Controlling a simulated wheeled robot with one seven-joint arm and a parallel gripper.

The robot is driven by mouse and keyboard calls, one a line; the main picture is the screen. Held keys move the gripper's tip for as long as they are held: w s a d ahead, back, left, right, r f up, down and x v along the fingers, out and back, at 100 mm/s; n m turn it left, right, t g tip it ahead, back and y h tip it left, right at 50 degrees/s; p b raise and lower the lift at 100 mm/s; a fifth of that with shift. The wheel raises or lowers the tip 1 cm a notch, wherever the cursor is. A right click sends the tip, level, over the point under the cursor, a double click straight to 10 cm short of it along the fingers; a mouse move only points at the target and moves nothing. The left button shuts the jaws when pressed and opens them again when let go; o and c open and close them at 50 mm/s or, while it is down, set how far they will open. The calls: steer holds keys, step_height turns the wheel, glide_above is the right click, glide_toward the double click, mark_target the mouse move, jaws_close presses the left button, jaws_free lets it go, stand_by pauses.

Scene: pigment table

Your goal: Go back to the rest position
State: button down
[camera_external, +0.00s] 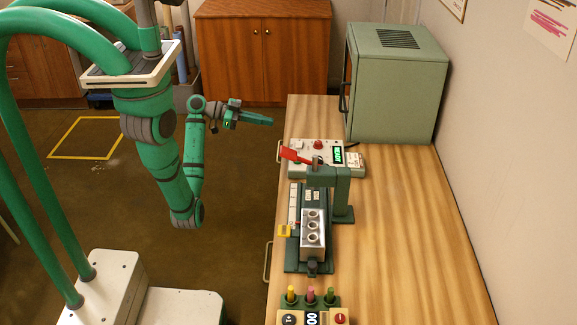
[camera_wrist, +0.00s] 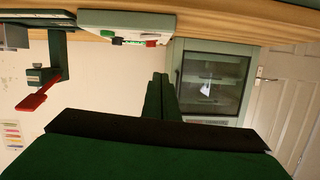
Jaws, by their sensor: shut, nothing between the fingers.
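My gripper (camera_external: 262,118) is at the end of my green folded arm, left of the table's near left edge and above the floor. Its fingers are shut with nothing between them. In the wrist view my gripper (camera_wrist: 162,90) shows as two dark green fingers pressed together, pointing towards the cabinet side. It touches nothing on the table.
The wooden table (camera_external: 400,230) bears a press with a red lever (camera_external: 294,155), a metal block with round holes (camera_external: 312,228), a control box (camera_external: 350,158) with a green display, and a green cabinet (camera_external: 395,95) at the back. Pigment-coloured sticks (camera_external: 310,294) stand in front. Floor left is open.

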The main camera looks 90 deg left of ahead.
steer(key=shift+w, duration=0.15)
steer(key=d+f+n+g+y, duration=0.4)
steer(key=f+n+y, duration=0.5)
steer(key=f+n, duration=0.6)
steer(key=s+d+m+t+h, duration=0.1)
steer(key=d+m+t+h, duration=0.4)
steer(key=d, duration=1.6)
steer(key=s+d+r+m+h, duration=0.1)
steer(key=s+d+m+h, duration=0.1)
steer(key=s+d+m, duration=0.2)
steer(key=s+d+r+m+h, duration=0.2)
steer(key=s+d+m, duration=0.2)
steer(key=d, duration=0.7)
steer(key=shift+m+g, duration=0.4)
steer(key=shift+m, duration=0.3)
steer(key=shift+w+d+f, duration=0.1)
